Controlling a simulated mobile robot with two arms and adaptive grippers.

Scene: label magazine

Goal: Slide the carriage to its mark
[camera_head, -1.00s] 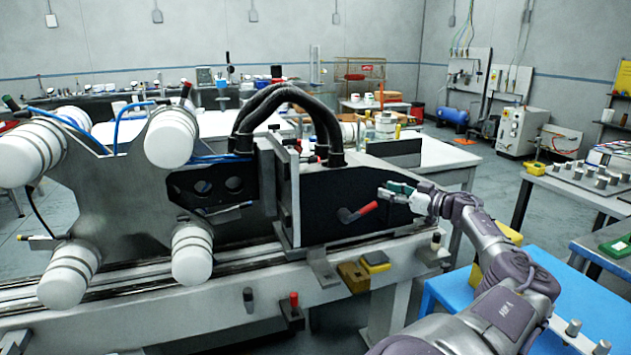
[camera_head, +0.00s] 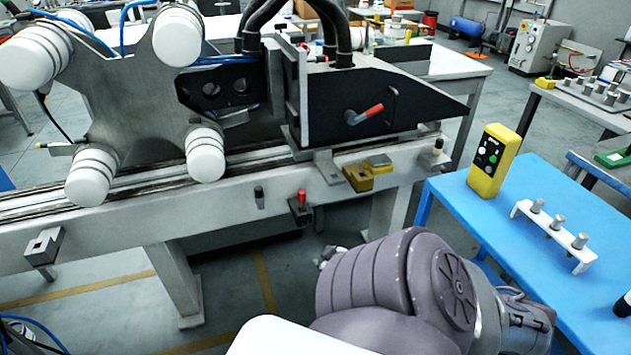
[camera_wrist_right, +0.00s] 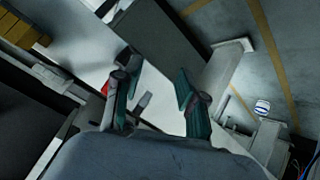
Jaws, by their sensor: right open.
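The carriage is a metal plate (camera_head: 130,95) with white rollers, joined to a black bracket (camera_head: 222,90) and a black wedge-shaped panel (camera_head: 400,100), in the head view. It stands on a long rail (camera_head: 40,205). A red-tipped lever (camera_head: 370,112) sits on the panel. A brass-coloured block (camera_head: 357,178) and a red-topped pin (camera_head: 301,196) are on the rail's front side. My right gripper (camera_wrist_right: 157,85) is open and empty in the wrist view; in the head view my arm mostly hides it. My left gripper is not in view. I cannot tell which feature is the mark.
A blue table (camera_head: 445,215) at the right holds a yellow button box (camera_head: 494,160) and a white rack with pegs (camera_head: 550,232). A grey clamp block (camera_head: 43,246) is on the rail's front at the left. Open floor (camera_head: 240,270) lies below the rail.

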